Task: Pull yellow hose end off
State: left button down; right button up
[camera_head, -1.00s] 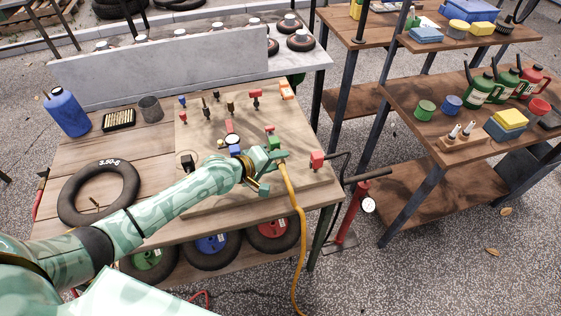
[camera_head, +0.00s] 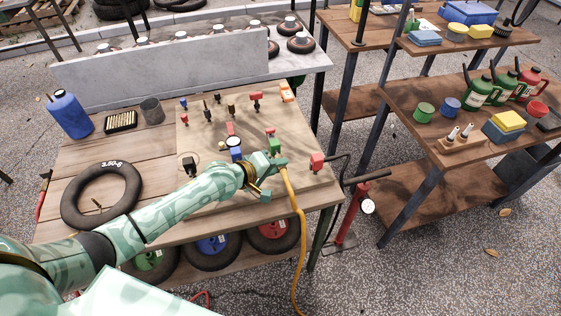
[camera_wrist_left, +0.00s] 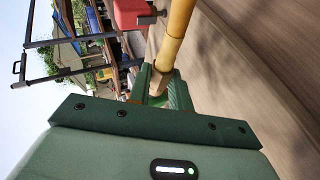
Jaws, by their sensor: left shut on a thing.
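The yellow hose (camera_head: 293,198) runs from my left gripper (camera_head: 274,167) over the front edge of the wooden board and hangs to the ground. My left gripper is shut on the hose end, low over the front right part of the board. In the left wrist view, the hose (camera_wrist_left: 175,38) enters between the green fingers (camera_wrist_left: 161,88). A green fitting (camera_head: 274,145) stands just behind the gripper; I cannot tell whether the hose end touches it. The hose tip is hidden by the fingers. My right gripper is not in view.
Several small fittings line the back of the board (camera_head: 205,140). A black tire (camera_head: 75,205) lies at left. A red pump (camera_head: 350,215) stands right of the bench.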

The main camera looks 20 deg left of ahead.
aim_at(284, 179)
pick_arm(q)
jog(key=shift+s+d+r+p, duration=0.1)
jog(key=shift+s+d+p, duration=0.5)
jog(key=shift+s+p, duration=0.25)
jog(key=shift+s+d+r+p, duration=0.1)
jog(key=shift+s+d+p, duration=0.45)
jog(key=shift+s+p, duration=0.3)
jog(key=shift+s+d+f, duration=0.15)
jog(key=shift+s+d, duration=0.1)
jog(key=shift+s, duration=0.1)
jog(key=shift+p, duration=0.3)
notch_tip(284, 179, up, 5)
jog(key=p, duration=0.5)
